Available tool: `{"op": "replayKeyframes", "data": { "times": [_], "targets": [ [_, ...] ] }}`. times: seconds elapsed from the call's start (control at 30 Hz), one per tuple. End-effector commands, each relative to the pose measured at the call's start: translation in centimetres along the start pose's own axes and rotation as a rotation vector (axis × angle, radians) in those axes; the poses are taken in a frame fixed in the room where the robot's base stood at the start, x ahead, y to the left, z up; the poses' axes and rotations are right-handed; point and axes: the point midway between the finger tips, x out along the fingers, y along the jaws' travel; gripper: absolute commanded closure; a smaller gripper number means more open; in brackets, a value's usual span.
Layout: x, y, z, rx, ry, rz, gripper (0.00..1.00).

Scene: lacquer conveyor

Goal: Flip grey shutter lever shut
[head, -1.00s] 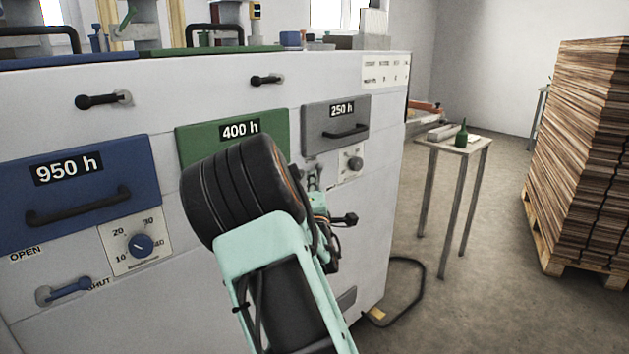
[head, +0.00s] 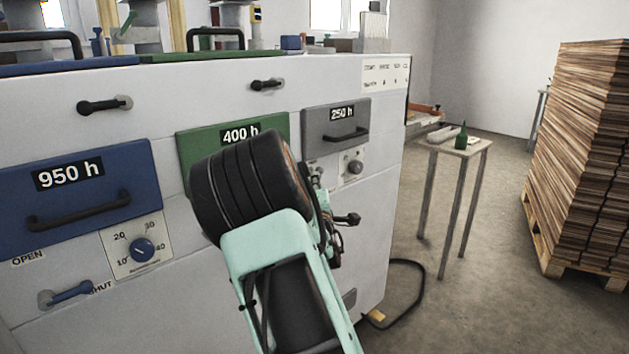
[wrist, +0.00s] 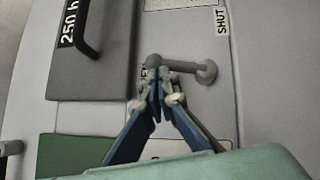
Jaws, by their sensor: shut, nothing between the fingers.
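The SHUT label (wrist: 220,20) is near the pivot's far side. My gripper (wrist: 160,86) is shut and empty, its fingertips right at the knob end of the lever. I cannot tell whether they touch it. In the head view my own arm hides the lever and most of the gripper.
The grey 250 h drawer (head: 335,125) with its black handle and a grey dial (head: 354,167) are close to the arm. The green 400 h drawer (head: 233,136) and blue 950 h drawer (head: 75,190) are left. A small table (head: 458,146) stands right, with open floor.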

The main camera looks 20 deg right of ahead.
Motion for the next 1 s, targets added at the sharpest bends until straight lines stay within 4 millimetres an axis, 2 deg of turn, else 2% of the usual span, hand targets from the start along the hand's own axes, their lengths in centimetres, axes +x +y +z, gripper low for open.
{"op": "replayKeyframes", "data": {
  "times": [0.57,1.0],
  "targets": [
    [0.7,0.6,0.9,0.117,-0.003,-0.102,1.00],
    [2.2,0.5,2.8,0.403,-0.006,-0.355,1.00]
  ]
}}
